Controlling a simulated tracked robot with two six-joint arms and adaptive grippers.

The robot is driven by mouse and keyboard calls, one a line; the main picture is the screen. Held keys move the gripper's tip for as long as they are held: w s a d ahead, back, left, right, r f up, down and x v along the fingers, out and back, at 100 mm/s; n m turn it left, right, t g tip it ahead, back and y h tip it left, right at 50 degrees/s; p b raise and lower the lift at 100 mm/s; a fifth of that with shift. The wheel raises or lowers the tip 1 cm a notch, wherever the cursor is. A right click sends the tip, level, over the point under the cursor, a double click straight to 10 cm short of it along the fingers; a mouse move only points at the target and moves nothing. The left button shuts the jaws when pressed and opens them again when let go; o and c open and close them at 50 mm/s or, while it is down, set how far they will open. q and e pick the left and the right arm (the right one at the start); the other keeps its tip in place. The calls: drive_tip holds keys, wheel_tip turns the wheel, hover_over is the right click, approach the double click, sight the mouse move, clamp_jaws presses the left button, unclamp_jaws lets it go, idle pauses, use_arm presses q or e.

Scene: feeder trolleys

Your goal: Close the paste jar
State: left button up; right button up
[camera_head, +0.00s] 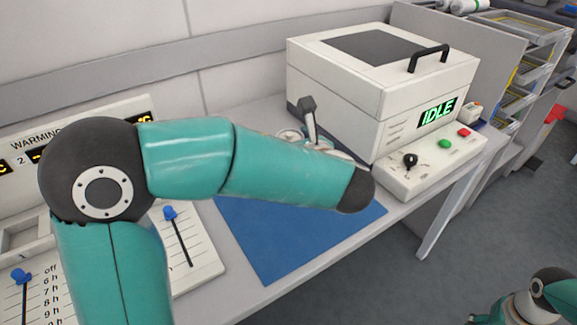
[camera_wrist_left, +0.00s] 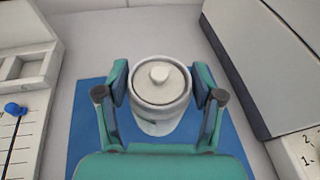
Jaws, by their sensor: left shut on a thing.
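The white paste jar (camera_wrist_left: 155,122) stands upright on the blue mat (camera_wrist_left: 88,140) in the left wrist view. Its round white lid (camera_wrist_left: 160,84) with a knob lies over the jar's mouth, and I cannot tell whether it is fully seated. My left gripper (camera_wrist_left: 160,80) has one finger on each side, at lid height, shut on the lid. In the head view my left forearm hides most of the jar and gripper; only pale rim parts and a dark gripper part show behind it. My right gripper is out of view; only part of that arm shows at lower right.
A white box machine (camera_head: 350,85) reading IDLE stands at the back right of the table, close to the gripper. A warming panel with blue sliders (camera_head: 180,240) is on the left. The front of the blue mat (camera_head: 285,240) is clear. Shelves (camera_head: 510,60) stand beyond.

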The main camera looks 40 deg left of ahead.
use_arm(q)
drive_tip(key=shift+f, duration=0.2)
drive_tip(key=shift+f, duration=0.1)
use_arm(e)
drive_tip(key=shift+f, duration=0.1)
use_arm(q)
wheel_tip(320, 180, down, 6)
drive_tip(key=shift+r+b, duration=0.2)
drive_tip(key=shift+b, duration=0.6)
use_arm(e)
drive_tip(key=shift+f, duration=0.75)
use_arm(q)
drive_tip(key=o, duration=1.6)
